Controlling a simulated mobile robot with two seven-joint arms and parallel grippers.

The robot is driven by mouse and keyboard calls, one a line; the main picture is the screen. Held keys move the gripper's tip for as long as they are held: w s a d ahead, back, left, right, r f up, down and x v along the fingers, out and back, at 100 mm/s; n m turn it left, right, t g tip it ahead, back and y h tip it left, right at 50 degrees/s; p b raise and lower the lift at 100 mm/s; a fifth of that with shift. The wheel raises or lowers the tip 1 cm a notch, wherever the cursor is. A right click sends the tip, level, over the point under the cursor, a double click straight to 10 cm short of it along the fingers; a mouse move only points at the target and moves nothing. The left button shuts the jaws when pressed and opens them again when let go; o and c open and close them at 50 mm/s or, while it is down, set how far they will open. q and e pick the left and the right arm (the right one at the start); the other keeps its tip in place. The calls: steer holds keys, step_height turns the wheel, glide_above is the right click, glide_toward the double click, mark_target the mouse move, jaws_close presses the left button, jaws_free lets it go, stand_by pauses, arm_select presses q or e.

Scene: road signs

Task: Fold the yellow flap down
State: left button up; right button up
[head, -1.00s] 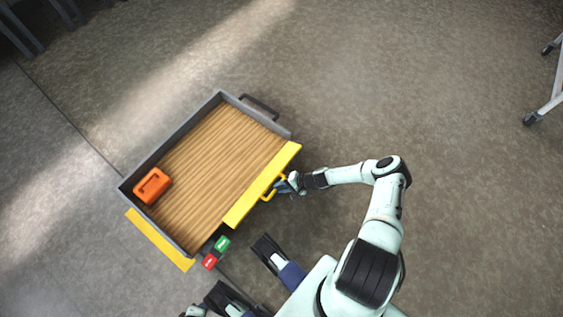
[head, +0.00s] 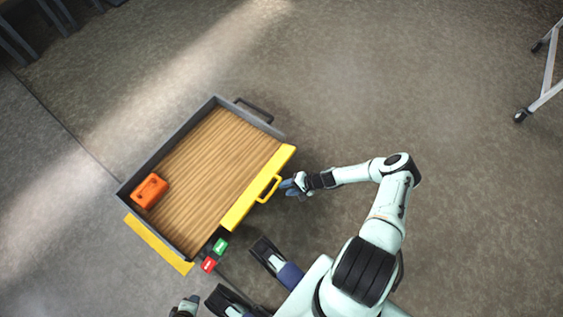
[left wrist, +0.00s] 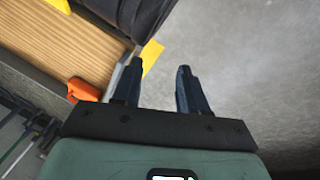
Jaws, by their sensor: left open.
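The yellow flap (head: 258,187) with its yellow loop handle (head: 269,187) runs along the right side of the wood-floored tray (head: 215,150). My right gripper (head: 285,187) is just right of the handle, with a small gap between them. Its dark fingers are too small to tell whether they are open. A second yellow strip (head: 158,243) lies along the tray's lower left side. In the left wrist view, my left gripper (left wrist: 156,72) is open and empty, with a yellow piece (left wrist: 151,55) behind its fingers.
An orange block (head: 149,190) sits in the tray's left corner and also shows in the left wrist view (left wrist: 83,90). Wheeled metal legs (head: 547,80) stand far right. The floor between is clear.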

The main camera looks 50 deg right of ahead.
arm_select(q)
steer(key=shift+g, duration=0.4)
steer(key=s+d+r+p, duration=0.1)
steer(key=s+r, duration=0.1)
steer(key=shift+s+d+r+p, duration=0.25)
steer(key=shift+d+r+p, duration=0.15)
arm_select(e)
steer(key=v, duration=0.7)
steer(key=shift+s+r, duration=0.25)
steer(key=shift+s, duration=0.05)
steer(key=shift+d, duration=0.15)
